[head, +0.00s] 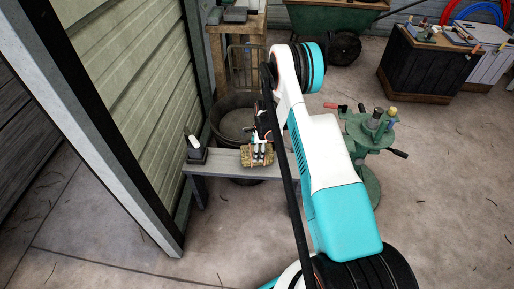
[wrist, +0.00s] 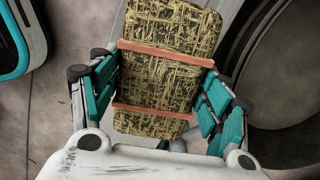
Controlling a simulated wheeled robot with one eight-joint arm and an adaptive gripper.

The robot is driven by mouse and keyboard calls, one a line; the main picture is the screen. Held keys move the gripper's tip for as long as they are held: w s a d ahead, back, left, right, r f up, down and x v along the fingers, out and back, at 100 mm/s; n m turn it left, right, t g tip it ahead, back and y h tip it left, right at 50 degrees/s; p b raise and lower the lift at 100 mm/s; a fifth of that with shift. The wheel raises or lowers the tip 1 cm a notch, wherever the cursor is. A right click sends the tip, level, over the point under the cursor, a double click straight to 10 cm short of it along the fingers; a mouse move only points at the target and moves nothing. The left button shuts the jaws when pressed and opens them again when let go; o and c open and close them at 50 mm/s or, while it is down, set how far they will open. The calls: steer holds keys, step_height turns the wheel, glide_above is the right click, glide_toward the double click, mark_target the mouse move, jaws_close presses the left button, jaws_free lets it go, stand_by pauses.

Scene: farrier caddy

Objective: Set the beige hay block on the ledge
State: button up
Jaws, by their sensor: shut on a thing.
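The beige hay block (head: 257,158) is a straw-textured brick. In the wrist view the hay block (wrist: 165,75) shows two orange bands across it. My gripper (head: 260,143) is shut on it; in the wrist view teal finger pads press on its left and right sides. The ledge (head: 215,166) is a narrow grey bench beside the green corrugated wall. The block is over the ledge's middle, near its front edge. I cannot tell whether it touches the top. Part of the ledge is hidden behind my arm.
A dark object with a white top (head: 195,149) stands at the ledge's left end. A round metal tub (head: 229,121) is just behind. A green vise stand (head: 370,140) is to the right. Bare ledge top lies left of the block.

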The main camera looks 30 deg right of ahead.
steer(key=shift+f, duration=0.6)
steer(key=shift+f, duration=0.5)
steer(key=o, duration=1.8)
steer(key=r, duration=0.4)
steer(key=d+r, duration=0.1)
steer(key=r, duration=0.7)
steer(key=shift+s+d, duration=0.15)
steer(key=shift+s, duration=0.15)
